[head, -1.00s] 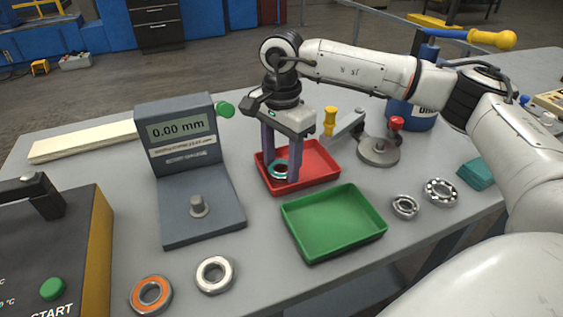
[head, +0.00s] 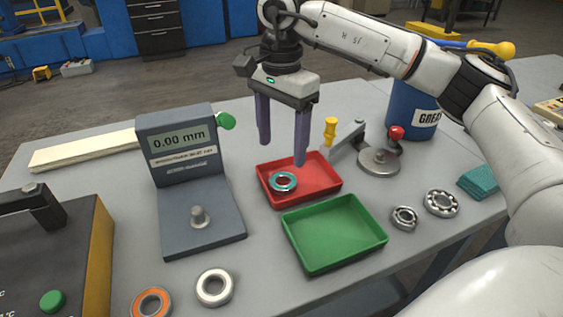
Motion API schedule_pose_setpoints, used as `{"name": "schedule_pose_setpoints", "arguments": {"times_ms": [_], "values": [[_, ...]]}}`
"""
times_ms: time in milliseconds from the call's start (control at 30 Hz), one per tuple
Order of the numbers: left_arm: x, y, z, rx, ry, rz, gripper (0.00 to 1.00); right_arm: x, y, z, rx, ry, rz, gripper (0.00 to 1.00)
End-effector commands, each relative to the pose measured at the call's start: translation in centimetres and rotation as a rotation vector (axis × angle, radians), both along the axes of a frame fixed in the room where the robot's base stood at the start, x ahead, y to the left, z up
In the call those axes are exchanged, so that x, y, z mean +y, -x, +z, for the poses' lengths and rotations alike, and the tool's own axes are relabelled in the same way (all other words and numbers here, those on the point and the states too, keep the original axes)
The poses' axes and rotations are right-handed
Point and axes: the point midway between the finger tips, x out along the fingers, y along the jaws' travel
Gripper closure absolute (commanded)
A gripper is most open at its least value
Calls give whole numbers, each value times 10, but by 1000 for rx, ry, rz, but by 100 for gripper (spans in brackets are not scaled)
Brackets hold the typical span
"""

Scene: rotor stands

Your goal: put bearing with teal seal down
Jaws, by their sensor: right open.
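The bearing with teal seal (head: 283,182) lies flat in the red tray (head: 327,188), towards its left side. My right gripper (head: 282,150) is open and empty above the red tray. Its two purple fingers are apart and clear of the bearing. My left gripper is not in the head view.
A green tray (head: 335,265) sits in front of the red one. A gauge with a post (head: 199,217) stands left. A bearing with orange seal (head: 152,302), a plain bearing (head: 215,288) and two open ball bearings (head: 441,203) lie around. A grease can (head: 412,112) stands behind.

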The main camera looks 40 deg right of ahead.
Motion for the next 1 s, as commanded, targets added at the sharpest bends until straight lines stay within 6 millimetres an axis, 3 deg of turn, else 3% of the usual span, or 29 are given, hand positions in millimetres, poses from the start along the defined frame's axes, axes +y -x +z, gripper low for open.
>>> {"name": "schedule_pose_setpoints", "arguments": {"times_ms": [100, 300, 1000], "values": [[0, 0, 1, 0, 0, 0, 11, 0, -1, 22, -4, 0, 0, 33], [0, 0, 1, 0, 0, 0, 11, 0, -1, 38, -3, 0, 0, 33], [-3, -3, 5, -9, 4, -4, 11, -1, -1, 39, -3, 1, -1, 33]]}}
